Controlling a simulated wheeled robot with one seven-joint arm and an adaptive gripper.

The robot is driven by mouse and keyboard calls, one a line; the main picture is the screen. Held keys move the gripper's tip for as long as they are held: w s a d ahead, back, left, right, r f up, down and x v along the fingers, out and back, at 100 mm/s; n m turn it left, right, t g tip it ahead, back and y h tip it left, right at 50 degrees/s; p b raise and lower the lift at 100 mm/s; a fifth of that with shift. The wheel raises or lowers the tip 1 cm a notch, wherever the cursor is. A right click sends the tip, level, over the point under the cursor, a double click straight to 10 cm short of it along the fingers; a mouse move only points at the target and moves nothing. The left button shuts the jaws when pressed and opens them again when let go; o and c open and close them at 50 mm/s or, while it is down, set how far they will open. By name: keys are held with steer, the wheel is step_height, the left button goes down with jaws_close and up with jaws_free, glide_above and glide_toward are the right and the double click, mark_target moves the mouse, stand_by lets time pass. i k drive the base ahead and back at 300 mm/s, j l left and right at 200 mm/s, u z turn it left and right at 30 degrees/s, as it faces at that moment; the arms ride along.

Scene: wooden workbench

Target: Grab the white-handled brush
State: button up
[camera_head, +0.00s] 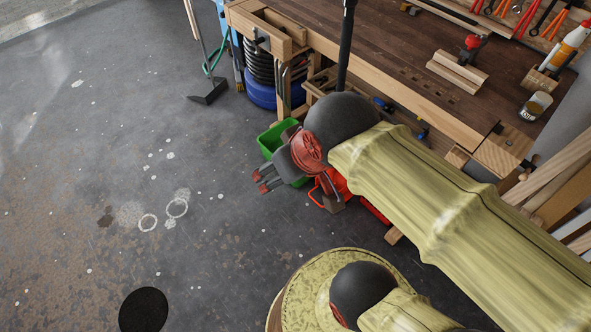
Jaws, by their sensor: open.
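I cannot make out a white-handled brush for certain in this view. My gripper (261,181) is open and empty, with its dark fingers and red tips pointing left above the grey floor. It is in front of the workbench (400,85), off its top. My arm covers the lower right of the view and hides part of the bench front.
A green bin (269,139) stands just behind my gripper. A red object (335,182) is close to its right. The bench holds a wooden block (457,72), an open can (535,106) and a white-and-orange bottle (567,47). A broom (210,91) stands left. The left floor is mostly clear.

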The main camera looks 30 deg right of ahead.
mark_target(550, 57)
steer(key=z, duration=1.35)
steer(key=i+l+z, duration=0.15)
steer(key=l+z, duration=0.15)
steer(key=l, duration=0.15)
steer(key=i+l+z, duration=0.15)
steer(key=l+z, duration=0.15)
steer(key=i+l+z, duration=0.3)
steer(key=l, duration=0.15)
steer(key=k+l+z, duration=0.15)
steer(key=z, duration=0.25)
steer(key=l, duration=0.1)
